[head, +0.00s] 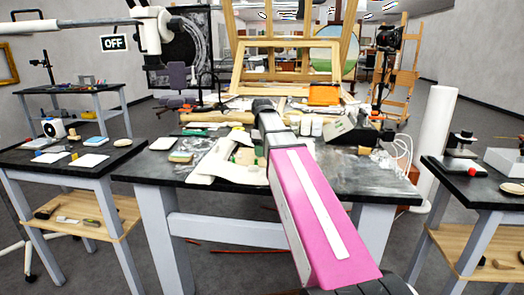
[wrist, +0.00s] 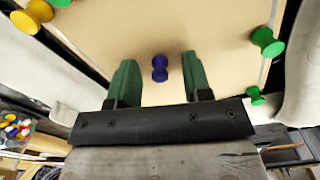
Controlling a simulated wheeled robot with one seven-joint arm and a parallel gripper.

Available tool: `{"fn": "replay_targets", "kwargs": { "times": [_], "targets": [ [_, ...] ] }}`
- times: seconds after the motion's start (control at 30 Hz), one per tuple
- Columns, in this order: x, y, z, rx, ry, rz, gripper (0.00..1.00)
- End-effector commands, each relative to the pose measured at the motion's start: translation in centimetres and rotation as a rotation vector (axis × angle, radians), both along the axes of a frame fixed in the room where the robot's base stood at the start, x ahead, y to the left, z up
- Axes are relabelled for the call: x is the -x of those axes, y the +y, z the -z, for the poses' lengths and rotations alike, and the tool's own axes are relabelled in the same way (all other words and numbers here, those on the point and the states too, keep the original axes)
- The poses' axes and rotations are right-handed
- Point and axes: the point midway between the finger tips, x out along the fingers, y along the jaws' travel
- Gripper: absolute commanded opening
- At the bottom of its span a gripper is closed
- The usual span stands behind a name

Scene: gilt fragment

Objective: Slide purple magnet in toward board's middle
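The purple magnet (wrist: 160,68), a small spool-shaped knob, is on a tan board (wrist: 150,25) in the wrist view. My gripper (wrist: 157,80) has two green fingers, spread apart on either side of the magnet. A gap shows between each finger and the magnet, and I cannot tell how far above the board the fingertips are. In the head view, my arm reaches over the middle table and hides my gripper; the purple magnet cannot be made out there.
White draped material flanks the board. The dark middle table (head: 140,170) is cluttered; side tables stand left (head: 25,165) and right (head: 500,200).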

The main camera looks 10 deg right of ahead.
Motion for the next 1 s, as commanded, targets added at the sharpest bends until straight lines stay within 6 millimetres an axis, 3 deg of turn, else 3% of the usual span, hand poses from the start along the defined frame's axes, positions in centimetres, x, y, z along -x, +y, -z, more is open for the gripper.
{"fn": "replay_targets", "kwargs": {
  "times": [0.37,0.8,1.0],
  "targets": [
    [-0.1,0.0,-1.2,0.001,-0.001,0.000,0.45],
    [-0.1,0.0,-8.3,0.000,-0.002,0.000,0.45],
    [-0.1,0.0,-10.3,0.000,-0.001,0.000,0.45]
  ]
}}
